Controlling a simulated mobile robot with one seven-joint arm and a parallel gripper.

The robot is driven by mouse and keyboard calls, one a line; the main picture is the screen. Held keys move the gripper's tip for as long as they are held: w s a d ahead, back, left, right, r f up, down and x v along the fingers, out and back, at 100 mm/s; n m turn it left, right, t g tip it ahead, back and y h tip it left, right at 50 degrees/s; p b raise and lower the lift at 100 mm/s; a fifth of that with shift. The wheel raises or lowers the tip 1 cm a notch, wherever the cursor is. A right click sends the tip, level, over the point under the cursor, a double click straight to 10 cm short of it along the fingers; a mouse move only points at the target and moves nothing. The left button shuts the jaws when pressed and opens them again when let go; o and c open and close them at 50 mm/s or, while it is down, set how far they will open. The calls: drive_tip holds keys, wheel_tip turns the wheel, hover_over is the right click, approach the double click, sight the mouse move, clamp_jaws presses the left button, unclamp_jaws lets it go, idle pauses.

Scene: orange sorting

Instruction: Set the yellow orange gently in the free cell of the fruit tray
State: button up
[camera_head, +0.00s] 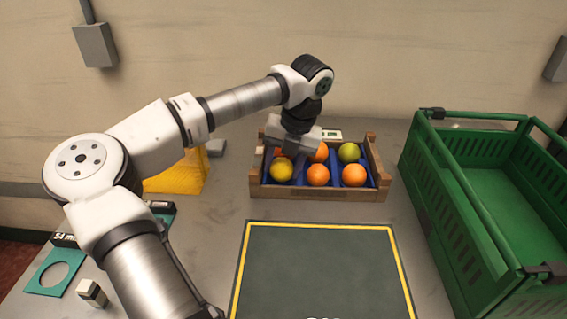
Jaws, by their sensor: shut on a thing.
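The fruit tray (318,193) is a wooden crate with a blue lining, standing at the back of the table. The yellow orange (281,171) is at its front left cell. My gripper (290,157) points down over the left part of the tray and is shut on the yellow orange. I cannot tell whether the fruit touches the cell floor. Orange fruits sit at front middle (317,176), front right (353,175) and back middle (320,153). A green fruit (349,152) sits at back right. Another orange fruit at back left is mostly hidden by my gripper.
A large green crate (475,225) stands at the right and looks empty. A dark mat with a yellow border (320,270) lies clear in front. A yellow object (178,178) and a teal plate with a round hole (55,272) are at left.

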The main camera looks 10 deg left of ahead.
drive_tip(key=shift+f, duration=0.15)
drive_tip(key=o, duration=1.1)
drive_tip(key=shift+r, duration=0.2)
drive_tip(key=shift+a+p+v, duration=0.3)
drive_tip(key=shift+p+v, duration=0.4)
drive_tip(key=shift+v, duration=0.55)
drive_tip(key=shift+a+p+v, duration=0.25)
drive_tip(key=shift+p+v, duration=0.45)
drive_tip(key=shift+v, duration=0.55)
drive_tip(key=shift+a+p+v, duration=0.3)
drive_tip(key=shift+p+v, duration=0.4)
drive_tip(key=shift+v, duration=0.55)
drive_tip(key=shift+s+r, duration=0.15)
